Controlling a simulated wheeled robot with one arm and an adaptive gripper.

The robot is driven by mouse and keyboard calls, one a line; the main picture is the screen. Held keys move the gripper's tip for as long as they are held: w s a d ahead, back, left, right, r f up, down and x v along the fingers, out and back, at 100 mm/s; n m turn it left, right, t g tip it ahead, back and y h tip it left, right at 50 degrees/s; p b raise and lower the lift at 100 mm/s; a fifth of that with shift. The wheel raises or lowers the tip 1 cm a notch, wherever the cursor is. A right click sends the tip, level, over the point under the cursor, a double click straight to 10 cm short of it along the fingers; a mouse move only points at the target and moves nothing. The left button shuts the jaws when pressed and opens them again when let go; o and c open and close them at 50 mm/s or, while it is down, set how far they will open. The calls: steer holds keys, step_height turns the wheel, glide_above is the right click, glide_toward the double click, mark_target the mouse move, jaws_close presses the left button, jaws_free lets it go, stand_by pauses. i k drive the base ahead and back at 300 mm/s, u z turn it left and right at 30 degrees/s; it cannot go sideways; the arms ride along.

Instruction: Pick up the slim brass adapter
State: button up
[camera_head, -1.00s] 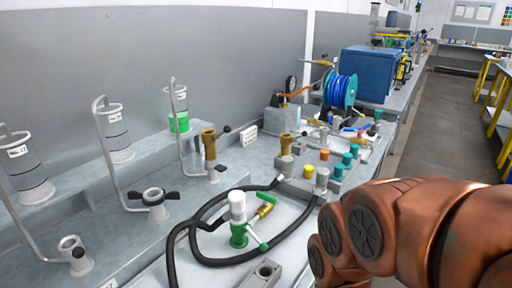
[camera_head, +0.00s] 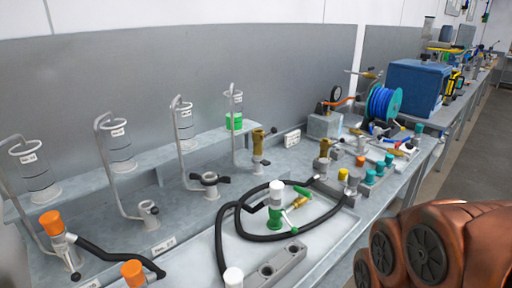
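Two upright brass fittings show in the head view. One brass fitting (camera_head: 258,142) stands on a grey port of the bench, with a dark knob beside its top. A second, smaller-looking brass fitting (camera_head: 325,148) stands farther right on a grey block. I cannot tell which of them is the slim adapter. My copper-coloured arm fills the lower right corner, well apart from both fittings. My gripper is out of view.
A black hose (camera_head: 228,222) loops around a green-and-white valve (camera_head: 275,208) on the tray. Glass cylinders (camera_head: 117,148) on bent tubes line the back. The aisle (camera_head: 468,130) is clear.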

mark_target(258, 139)
steer(key=u, duration=4.5)
steer(key=k, duration=2.9)
steer(key=z, duration=1)
steer(key=i, duration=0.5)
steer(key=z, duration=0.05)
